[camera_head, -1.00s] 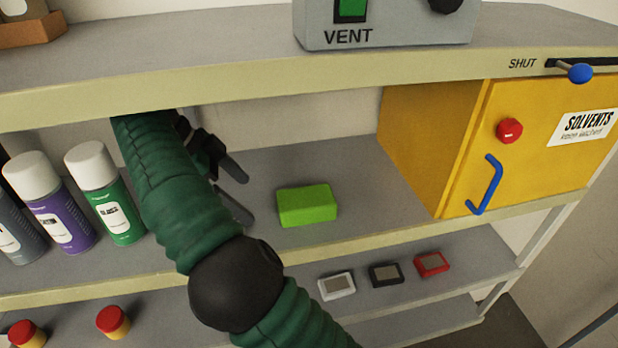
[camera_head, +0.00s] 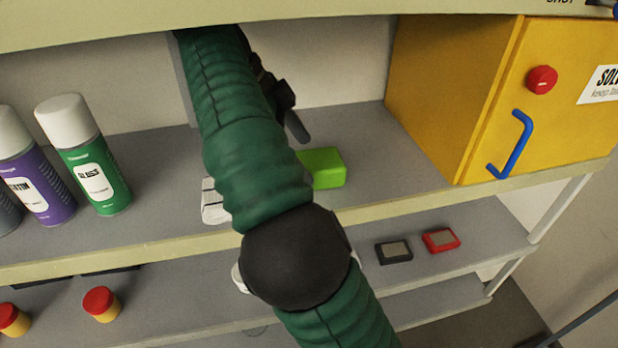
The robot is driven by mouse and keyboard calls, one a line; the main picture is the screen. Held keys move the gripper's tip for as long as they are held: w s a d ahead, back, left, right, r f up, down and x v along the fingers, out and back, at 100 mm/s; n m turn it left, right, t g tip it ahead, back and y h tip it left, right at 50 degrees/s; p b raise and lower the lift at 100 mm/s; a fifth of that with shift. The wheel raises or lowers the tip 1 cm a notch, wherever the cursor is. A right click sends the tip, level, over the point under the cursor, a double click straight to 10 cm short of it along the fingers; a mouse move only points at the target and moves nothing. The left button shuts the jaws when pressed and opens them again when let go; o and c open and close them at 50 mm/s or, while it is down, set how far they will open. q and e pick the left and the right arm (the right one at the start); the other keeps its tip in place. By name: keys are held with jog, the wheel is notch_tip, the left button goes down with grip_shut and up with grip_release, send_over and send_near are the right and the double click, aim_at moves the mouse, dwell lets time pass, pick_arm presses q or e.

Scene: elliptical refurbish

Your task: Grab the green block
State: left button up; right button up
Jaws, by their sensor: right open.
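The green block (camera_head: 325,168) lies on the grey middle shelf, right of my right arm's green sleeve. Its left part is hidden behind the arm. My right gripper (camera_head: 297,127) is above and behind the block. One dark finger shows beside the arm; the rest is hidden behind it. The gripper is open and no block is seen in it. My left gripper is not in view.
A yellow cabinet (camera_head: 447,85) with a blue handle stands right of the block. Purple and green spray cans (camera_head: 92,165) stand at the left. A white item (camera_head: 213,203) shows left of my arm. The upper shelf (camera_head: 120,18) overhangs the space.

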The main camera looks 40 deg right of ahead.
jog(key=shift+s+d+f+b, duration=0.15)
jog(key=shift+f+b, duration=0.1)
jog(key=shift+f, duration=0.4)
jog(key=shift+s+f+b, duration=0.15)
jog(key=shift+f+b, duration=0.1)
jog(key=shift+f, duration=0.35)
jog(key=shift+s+d+r, duration=0.1)
jog(key=shift+s+r, duration=0.15)
jog(key=shift+s, duration=0.15)
jog(key=shift+w+f, duration=0.1)
jog(key=shift+w, duration=0.1)
jog(key=c, duration=0.9)
jog(key=shift+s, duration=0.1)
jog(key=c, duration=0.7)
jog(key=shift+p, duration=0.3)
